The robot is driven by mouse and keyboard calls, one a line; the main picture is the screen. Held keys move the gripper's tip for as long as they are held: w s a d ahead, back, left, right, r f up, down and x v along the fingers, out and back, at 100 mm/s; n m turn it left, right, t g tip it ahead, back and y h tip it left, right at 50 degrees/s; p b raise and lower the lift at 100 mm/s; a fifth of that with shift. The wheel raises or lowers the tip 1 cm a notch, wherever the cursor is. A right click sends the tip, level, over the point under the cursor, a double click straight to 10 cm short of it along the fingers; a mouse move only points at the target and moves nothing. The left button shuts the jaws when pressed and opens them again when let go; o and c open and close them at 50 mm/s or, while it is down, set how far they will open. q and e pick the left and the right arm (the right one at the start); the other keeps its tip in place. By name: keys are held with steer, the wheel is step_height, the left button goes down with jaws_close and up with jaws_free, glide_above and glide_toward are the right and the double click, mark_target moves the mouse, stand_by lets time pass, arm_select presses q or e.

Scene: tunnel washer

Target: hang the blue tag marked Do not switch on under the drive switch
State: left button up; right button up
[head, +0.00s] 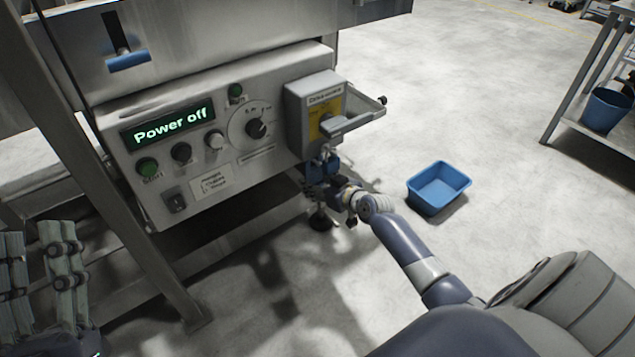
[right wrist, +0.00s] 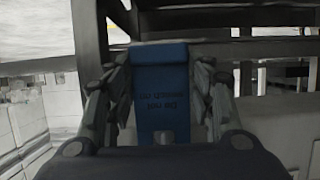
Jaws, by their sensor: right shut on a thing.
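The drive switch is a grey box (head: 306,118) with a yellow label and a lever handle (head: 350,120), at the right end of the control panel. My right gripper (head: 322,172) is just below this box. It is shut on the blue tag (right wrist: 160,88), which stands between its fingers in the right wrist view with its dark print upside down. In the head view the tag is mostly hidden by the gripper, and I cannot tell whether it touches the box. My left gripper (head: 35,245) is at the lower left, its fingers apart and empty.
The control panel (head: 215,207) has a lit "Power off" display (head: 167,126), buttons and a dial (head: 249,126). A blue bin (head: 438,187) stands on the floor to the right. A metal rack (head: 590,140) holds another blue container (head: 606,110). The floor between is clear.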

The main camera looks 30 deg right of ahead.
steer(key=o, duration=1)
steer(key=v, duration=1.2)
steer(key=shift+a, duration=0.1)
steer(key=shift+s, duration=0.1)
